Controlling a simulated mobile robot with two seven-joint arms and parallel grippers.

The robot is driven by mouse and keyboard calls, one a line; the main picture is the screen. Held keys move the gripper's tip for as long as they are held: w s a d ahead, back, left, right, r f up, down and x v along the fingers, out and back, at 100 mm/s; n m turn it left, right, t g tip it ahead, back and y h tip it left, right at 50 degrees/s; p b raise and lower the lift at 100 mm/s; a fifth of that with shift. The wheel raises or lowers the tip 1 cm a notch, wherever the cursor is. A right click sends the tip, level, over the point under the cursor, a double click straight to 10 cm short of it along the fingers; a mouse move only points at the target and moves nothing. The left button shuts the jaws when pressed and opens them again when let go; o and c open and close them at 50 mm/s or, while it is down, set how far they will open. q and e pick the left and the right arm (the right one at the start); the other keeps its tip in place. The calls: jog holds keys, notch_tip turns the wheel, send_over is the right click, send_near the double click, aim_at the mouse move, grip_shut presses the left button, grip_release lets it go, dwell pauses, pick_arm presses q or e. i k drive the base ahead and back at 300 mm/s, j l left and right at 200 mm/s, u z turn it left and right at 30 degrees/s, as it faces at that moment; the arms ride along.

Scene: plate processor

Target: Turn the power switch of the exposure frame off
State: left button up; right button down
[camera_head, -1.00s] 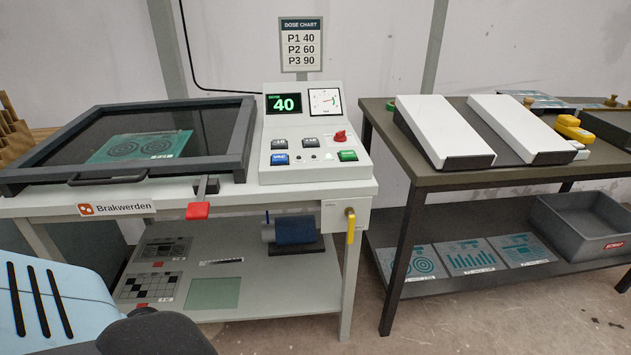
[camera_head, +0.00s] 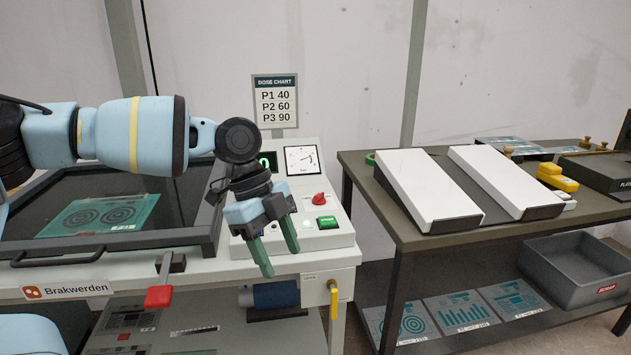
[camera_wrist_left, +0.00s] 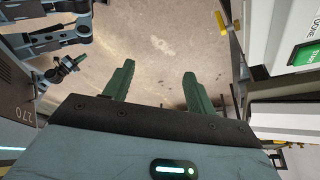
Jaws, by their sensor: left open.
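The exposure frame's sloped control panel (camera_head: 335,238) stands at the right end of the white table. On it is a red rotary knob (camera_head: 319,198), its pointer too small to read. I cannot tell for certain that this knob is the power switch. A yellow handle (camera_head: 333,303) hangs on the table's front face. My left gripper (camera_head: 279,258) is open and empty, pointing down in front of the panel, left of the knob; its arm hides part of the panel and display. In the left wrist view its fingers (camera_wrist_left: 158,80) are apart over the floor. My right gripper (camera_wrist_left: 72,64) shows small at upper left there.
The glass-topped frame (camera_head: 100,246) is left, with a red-tipped latch (camera_head: 159,296) in front. A dark table (camera_head: 400,220) with white sloped boards stands right.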

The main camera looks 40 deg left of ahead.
aim_at(318, 199)
jog(key=i+j, duration=1)
